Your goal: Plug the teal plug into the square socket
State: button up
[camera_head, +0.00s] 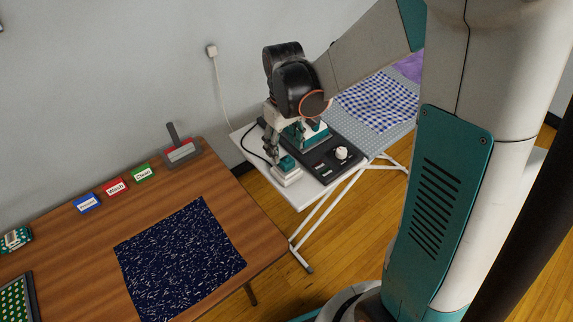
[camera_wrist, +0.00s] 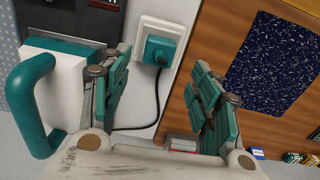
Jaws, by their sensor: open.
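The teal plug (camera_wrist: 160,49) sits at the white square socket (camera_wrist: 143,27), with a black cord trailing from it. I cannot tell whether it is fully seated. In the head view the plug (camera_head: 286,162) rests on the white socket block (camera_head: 289,180) at the ironing board's near end. My gripper (camera_wrist: 160,68) is open and empty in the wrist view, its teal-padded fingers to the left and right of the plug with visible gaps. In the head view my gripper (camera_head: 271,152) is just above and left of the plug, partly hidden by my arm.
A white and teal iron (camera_head: 312,137) stands close behind the plug; its teal handle (camera_wrist: 30,105) is near my left finger. A dark panel with a white knob (camera_head: 341,153) lies alongside. A wooden table (camera_head: 90,250) holds a dark speckled cloth (camera_head: 180,260).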

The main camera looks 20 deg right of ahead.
aim_at(286, 160)
jog(key=shift+d+f+b, duration=0.15)
jog(key=shift+f+b, duration=0.95)
jog(key=shift+f, duration=1.55)
jog(key=shift+s, duration=0.1)
jog(key=c, duration=1.2)
jog(key=shift+o, duration=0.2)
jog(key=shift+r, duration=0.15)
notch_tip(286, 160, up, 20)
jog(key=p, duration=0.6)
